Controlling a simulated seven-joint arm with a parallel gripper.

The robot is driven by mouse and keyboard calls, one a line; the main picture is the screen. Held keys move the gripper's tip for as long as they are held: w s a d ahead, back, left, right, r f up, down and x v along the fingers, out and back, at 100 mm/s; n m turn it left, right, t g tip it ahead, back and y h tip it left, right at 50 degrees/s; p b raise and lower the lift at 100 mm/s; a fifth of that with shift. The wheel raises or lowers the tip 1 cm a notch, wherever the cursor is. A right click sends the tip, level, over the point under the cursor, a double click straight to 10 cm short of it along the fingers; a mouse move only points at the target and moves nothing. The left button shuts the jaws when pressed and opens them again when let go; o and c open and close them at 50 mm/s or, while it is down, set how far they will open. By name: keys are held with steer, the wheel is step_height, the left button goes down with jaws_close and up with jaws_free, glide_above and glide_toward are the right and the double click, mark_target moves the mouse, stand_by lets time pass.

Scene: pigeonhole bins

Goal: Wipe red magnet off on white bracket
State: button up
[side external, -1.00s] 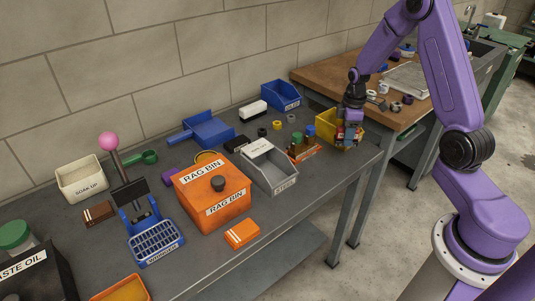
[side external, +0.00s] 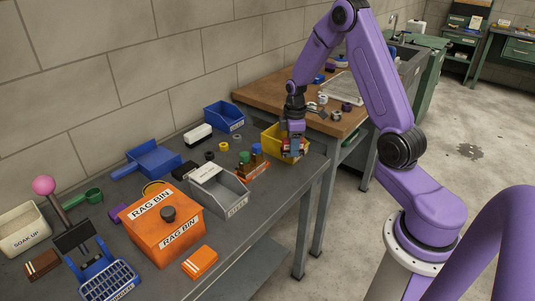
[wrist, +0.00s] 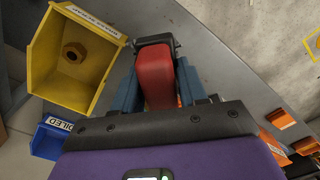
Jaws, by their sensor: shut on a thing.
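My gripper (wrist: 157,88) is shut on a red magnet (wrist: 155,78), a red block with a dark grey end, held between two blue-grey fingers. In the side view my gripper (side external: 293,148) points down at the front right of the yellow bin (side external: 268,141), and the magnet is small and partly hidden there. In the wrist view the yellow bin (wrist: 45,62) is left of the fingers, apart from the magnet. I cannot single out a white bracket with certainty in either view.
A brown nut (wrist: 74,53) lies inside the yellow bin. A blue bin (side external: 222,115), an open grey bin (side external: 236,199) and an orange rag bin (side external: 170,235) stand on the grey bench. Green- and blue-topped items are close left of my gripper. A wooden table (side external: 262,92) stands behind.

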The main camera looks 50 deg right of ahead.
steer(key=r, duration=1.2)
steer(key=shift+w+a, duration=0.2)
steer(key=shift+a, duration=0.05)
steer(key=w+a, duration=0.9)
steer(key=a, duration=0.2)
glide_above(204, 175)
steer(key=d, duration=0.1)
steer(key=shift+d+f, duration=0.2)
steer(key=shift+f, duration=5.3)
steer(key=shift+f, duration=0.6)
steer(key=shift+a, duration=0.2)
steer(key=shift+a, duration=0.6)
steer(key=shift+d, duration=0.15)
